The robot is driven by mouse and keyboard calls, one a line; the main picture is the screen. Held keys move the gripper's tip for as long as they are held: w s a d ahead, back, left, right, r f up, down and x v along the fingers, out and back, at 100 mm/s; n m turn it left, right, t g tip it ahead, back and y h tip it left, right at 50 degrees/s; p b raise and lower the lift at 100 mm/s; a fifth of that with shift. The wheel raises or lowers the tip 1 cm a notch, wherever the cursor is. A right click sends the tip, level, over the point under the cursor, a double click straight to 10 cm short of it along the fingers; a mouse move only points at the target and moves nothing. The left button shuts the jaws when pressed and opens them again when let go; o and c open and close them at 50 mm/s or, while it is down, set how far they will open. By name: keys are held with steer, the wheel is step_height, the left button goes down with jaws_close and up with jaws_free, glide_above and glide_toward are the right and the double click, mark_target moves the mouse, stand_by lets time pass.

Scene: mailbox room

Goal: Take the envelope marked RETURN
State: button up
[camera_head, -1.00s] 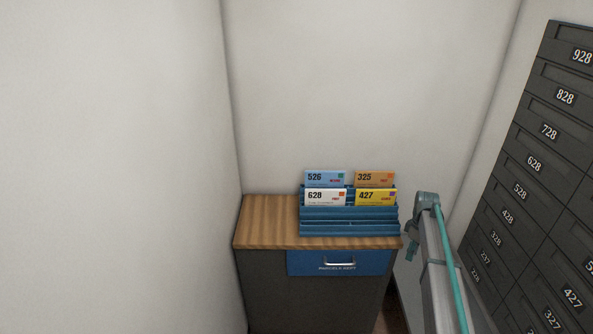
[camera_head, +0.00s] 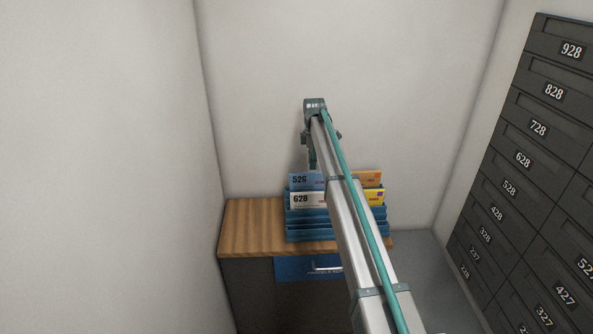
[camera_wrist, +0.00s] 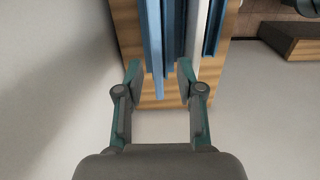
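Envelopes stand in a blue stepped rack (camera_head: 300,235) on the cabinet. They are blue 526 (camera_head: 302,181), white 628 (camera_head: 306,201), an orange one (camera_head: 374,180) and a yellow one (camera_head: 377,198). My arm covers part of the right pair. Small coloured print shows on the envelopes, but I cannot read the word RETURN on any. My gripper is mostly hidden in the head view, at the arm's end above the rack's left part. In the wrist view, my gripper (camera_wrist: 159,72) is open and empty, its fingertips apart near the end of blue and white upright edges.
A white wall is close on the left and another behind. Dark numbered mailboxes (camera_head: 520,160) line the right. The cabinet top left of the rack is clear.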

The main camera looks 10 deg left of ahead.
mark_target(310, 173)
steer(key=shift+w+a+r, duration=0.15)
steer(key=shift+a+r, duration=0.05)
steer(key=shift+a, duration=0.1)
steer(key=shift+w+a+f, duration=0.1)
steer(key=shift+f+b, duration=0.3)
steer(key=shift+f, duration=0.35)
steer(key=shift+f+b, duration=0.85)
steer(key=shift+f, duration=1.9)
jaws_close()
steer(key=shift+r, duration=0.2)
steer(key=shift+r+p, duration=0.9)
steer(key=shift+r, duration=1.45)
